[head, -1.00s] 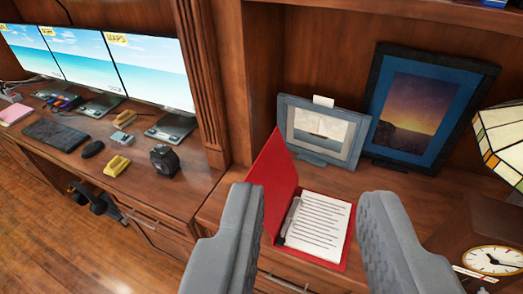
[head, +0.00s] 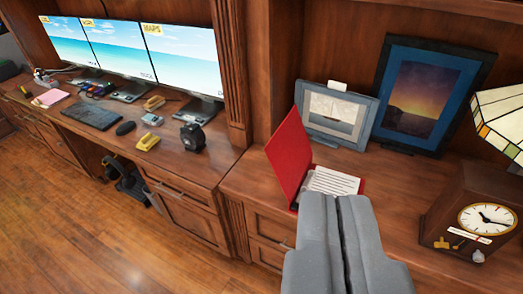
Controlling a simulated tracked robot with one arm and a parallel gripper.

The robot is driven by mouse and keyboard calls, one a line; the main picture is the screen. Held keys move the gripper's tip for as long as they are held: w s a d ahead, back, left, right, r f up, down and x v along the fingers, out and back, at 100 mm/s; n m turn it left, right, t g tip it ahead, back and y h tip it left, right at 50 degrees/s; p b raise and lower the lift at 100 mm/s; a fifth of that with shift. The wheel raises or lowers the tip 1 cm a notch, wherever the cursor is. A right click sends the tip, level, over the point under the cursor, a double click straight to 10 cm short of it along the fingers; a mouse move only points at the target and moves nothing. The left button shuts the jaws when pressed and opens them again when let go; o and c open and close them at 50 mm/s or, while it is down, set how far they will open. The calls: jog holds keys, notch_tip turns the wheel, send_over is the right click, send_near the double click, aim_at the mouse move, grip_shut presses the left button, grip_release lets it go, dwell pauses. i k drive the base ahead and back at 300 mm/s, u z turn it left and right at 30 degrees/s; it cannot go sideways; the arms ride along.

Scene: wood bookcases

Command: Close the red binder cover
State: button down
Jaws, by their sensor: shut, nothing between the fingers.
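The red binder (head: 288,155) lies open on the wooden counter. Its cover stands up at a steep tilt on the left side. White lined paper (head: 333,181) shows on the base to the right of the cover. My gripper (head: 338,200) is shut and empty, with its fingers together. In the picture its tips overlap the near part of the binder and hide it. I cannot tell whether the tips touch the binder.
A small grey picture frame (head: 331,113) stands behind the binder, and a larger blue frame (head: 382,110) stands beside it. A clock (head: 486,219) and a stained-glass lamp (head: 503,112) are at right. A wooden pillar (head: 237,75) separates the monitors' desk at left.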

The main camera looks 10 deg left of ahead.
aim_at(289, 152)
jog(key=u, duration=0.6)
jog(key=i, duration=1.15)
jog(key=z, duration=0.1)
